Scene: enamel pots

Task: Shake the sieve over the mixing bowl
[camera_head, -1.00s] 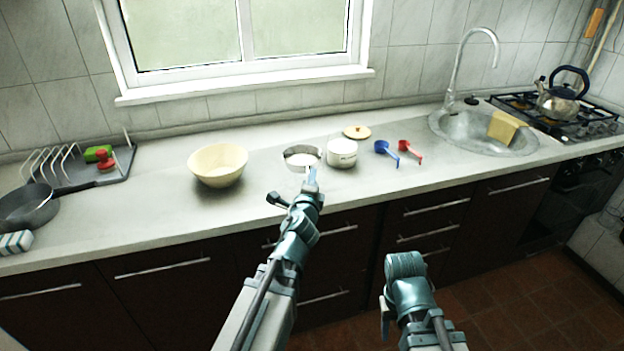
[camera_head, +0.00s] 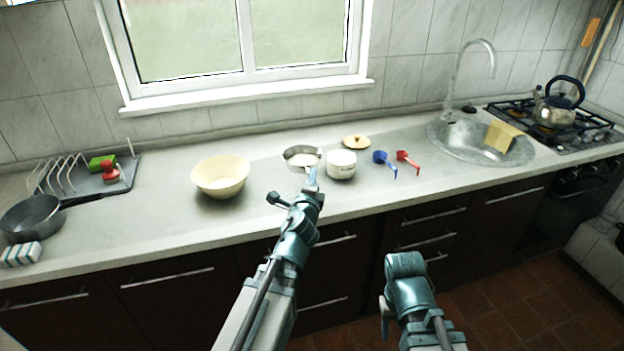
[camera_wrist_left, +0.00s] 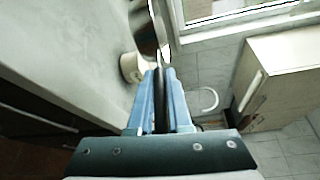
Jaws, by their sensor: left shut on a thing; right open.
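The metal sieve (camera_head: 301,153) has a round grey rim and something white showing inside. It is right of the mixing bowl, not over it. My left gripper (camera_head: 311,180) is shut on its dark handle, which also shows between the fingers in the left wrist view (camera_wrist_left: 162,100). Whether the sieve touches the counter I cannot tell. The cream mixing bowl (camera_head: 221,175) stands upright on the counter, apart from the sieve. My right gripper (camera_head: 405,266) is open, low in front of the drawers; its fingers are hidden.
A white pot (camera_head: 341,165) stands close right of the sieve, its lid (camera_head: 356,142) behind. Blue (camera_head: 383,158) and red (camera_head: 406,158) scoops lie farther right. A pan (camera_head: 34,216) and dish rack (camera_head: 90,178) are at left. Counter between pan and bowl is clear.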

